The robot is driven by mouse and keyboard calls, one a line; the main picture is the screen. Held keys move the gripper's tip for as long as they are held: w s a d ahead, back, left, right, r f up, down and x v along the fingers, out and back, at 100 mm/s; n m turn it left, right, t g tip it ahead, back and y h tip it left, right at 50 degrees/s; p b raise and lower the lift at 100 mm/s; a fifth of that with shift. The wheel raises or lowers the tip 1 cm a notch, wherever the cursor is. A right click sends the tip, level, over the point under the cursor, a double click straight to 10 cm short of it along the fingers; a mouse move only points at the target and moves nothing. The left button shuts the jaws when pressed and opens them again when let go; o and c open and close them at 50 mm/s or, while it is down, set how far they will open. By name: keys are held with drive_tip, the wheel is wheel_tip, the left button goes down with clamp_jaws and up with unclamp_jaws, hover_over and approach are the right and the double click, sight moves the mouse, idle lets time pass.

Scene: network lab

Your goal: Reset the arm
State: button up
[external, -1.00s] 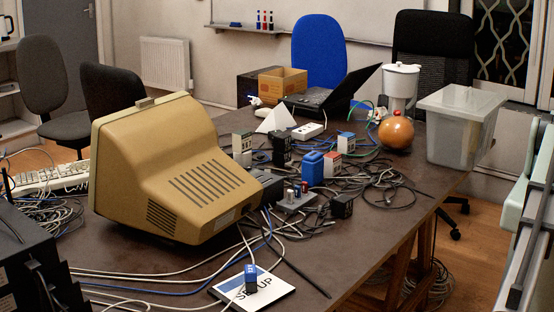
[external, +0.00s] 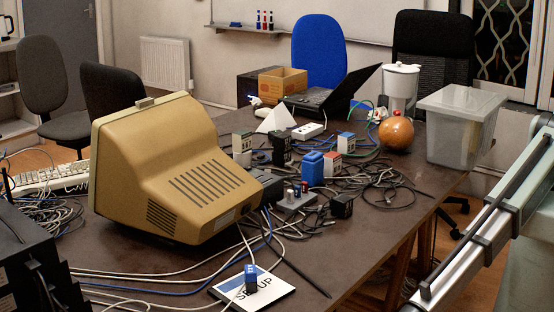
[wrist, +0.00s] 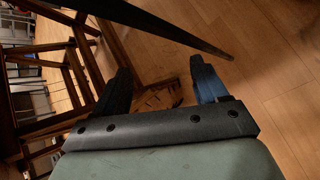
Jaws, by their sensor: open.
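My gripper (wrist: 160,88) shows in the wrist view with its two dark fingers spread apart and nothing between them. It is over the wooden floor (wrist: 265,70), beside wooden table legs and beams (wrist: 70,70). In the external view my pale green arm (external: 540,220) stands at the right edge, off the table's right side; the gripper itself is not visible there.
The dark table (external: 390,235) holds a beige monitor (external: 170,170), a tangle of cables, small adapters, a blue jug-like block (external: 312,169), a laptop (external: 335,95), an orange ball (external: 396,133) and a clear plastic bin (external: 462,125). A black chair (external: 433,45) stands behind. The table's front right is mostly bare.

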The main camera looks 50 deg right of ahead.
drive_tip(key=w+d+f+m+h, duration=0.1)
drive_tip(key=w+d+f+m, duration=0.2)
drive_tip(key=d, duration=0.4)
drive_tip(key=w+d+f+m+g+h, duration=0.1)
drive_tip(key=w+d+f, duration=0.2)
drive_tip(key=w+d, duration=0.3)
drive_tip(key=w+d+f+m+h, duration=0.1)
drive_tip(key=w+d+f+m, duration=0.15)
drive_tip(key=d, duration=0.55)
drive_tip(key=w+d+f+m+g+h, duration=0.1)
drive_tip(key=d+f+m+g+h, duration=0.2)
drive_tip(key=d, duration=0.9)
drive_tip(key=w+d+f+m, duration=0.1)
drive_tip(key=d+f+m, duration=0.3)
drive_tip(key=d, duration=0.8)
drive_tip(key=s+d+f+m+g, duration=0.1)
drive_tip(key=s+d+m+g, duration=0.3)
drive_tip(key=d, duration=0.6)
drive_tip(key=s+d+f+m+g, duration=0.1)
drive_tip(key=s+d+m+g, duration=0.15)
drive_tip(key=s+d, duration=0.55)
drive_tip(key=s+d+r+m+g+y, duration=0.2)
drive_tip(key=s+d+m, duration=0.2)
drive_tip(key=s, duration=0.2)
drive_tip(key=s+d+r+m+g+y, duration=0.2)
drive_tip(key=s+d+m+g, duration=0.1)
drive_tip(key=s, duration=0.4)
drive_tip(key=shift+d+m, duration=0.8)
drive_tip(key=shift+d, duration=0.5)
